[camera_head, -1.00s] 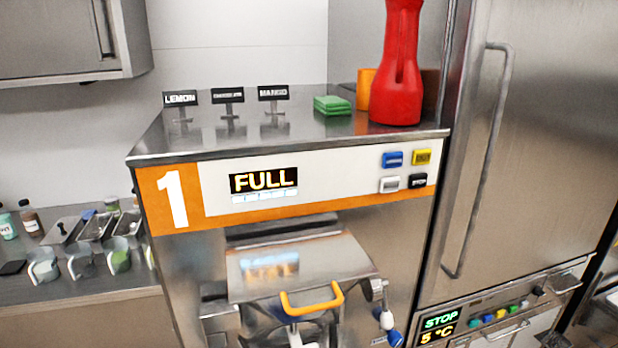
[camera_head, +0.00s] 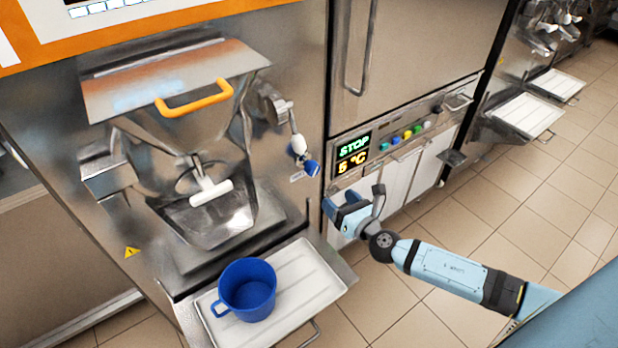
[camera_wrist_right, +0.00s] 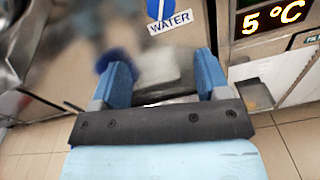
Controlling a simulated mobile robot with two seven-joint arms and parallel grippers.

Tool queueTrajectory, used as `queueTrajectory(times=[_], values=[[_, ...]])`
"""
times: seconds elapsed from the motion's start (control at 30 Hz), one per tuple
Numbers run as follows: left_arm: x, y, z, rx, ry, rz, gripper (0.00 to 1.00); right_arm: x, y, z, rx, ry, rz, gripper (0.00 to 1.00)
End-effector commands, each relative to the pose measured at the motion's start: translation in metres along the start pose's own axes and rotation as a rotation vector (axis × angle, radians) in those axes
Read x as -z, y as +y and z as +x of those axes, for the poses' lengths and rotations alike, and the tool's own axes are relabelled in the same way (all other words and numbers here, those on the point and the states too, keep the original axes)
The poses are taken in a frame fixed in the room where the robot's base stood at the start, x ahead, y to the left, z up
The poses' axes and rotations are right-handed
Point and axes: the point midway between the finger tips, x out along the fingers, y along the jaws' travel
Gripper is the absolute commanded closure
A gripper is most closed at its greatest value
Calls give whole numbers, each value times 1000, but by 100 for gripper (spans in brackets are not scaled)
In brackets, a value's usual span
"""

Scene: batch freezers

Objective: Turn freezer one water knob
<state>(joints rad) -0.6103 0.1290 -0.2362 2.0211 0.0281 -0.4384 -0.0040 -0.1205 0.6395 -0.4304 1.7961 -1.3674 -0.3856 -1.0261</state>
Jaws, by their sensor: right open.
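Freezer one's water knob (camera_head: 312,168) is blue and sits low on the right side of the freezer front. In the right wrist view the blue water knob (camera_wrist_right: 158,8) is partly cut off by the top edge, just above the WATER label (camera_wrist_right: 170,21). My right gripper (camera_head: 343,203) is below and to the right of the knob, apart from it. Its two blue fingers (camera_wrist_right: 162,78) are spread with nothing held between them. My left gripper is not in view.
A blue mug (camera_head: 247,290) stands on the white tray (camera_head: 310,280) under the freezer's spout. A lid with an orange handle (camera_head: 195,101) is above it. The panel reading STOP and 5 °C (camera_head: 353,155) is right of the knob. Tiled floor (camera_head: 470,215) is clear at the right.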

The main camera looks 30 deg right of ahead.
Motion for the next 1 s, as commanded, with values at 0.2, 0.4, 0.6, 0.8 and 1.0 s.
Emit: queueTrajectory(times=[0.2,0.4,0.6,0.8,1.0], values=[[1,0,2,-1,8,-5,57,-9,-8,16,-24,-43,-199,31],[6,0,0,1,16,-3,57,-12,-6,47,-24,-44,-195,31],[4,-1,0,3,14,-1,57,-13,-5,91,-23,-43,-192,31],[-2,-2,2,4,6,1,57,-13,-4,126,-23,-42,-193,31],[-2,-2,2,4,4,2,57,-13,-4,145,-24,-41,-191,31]])
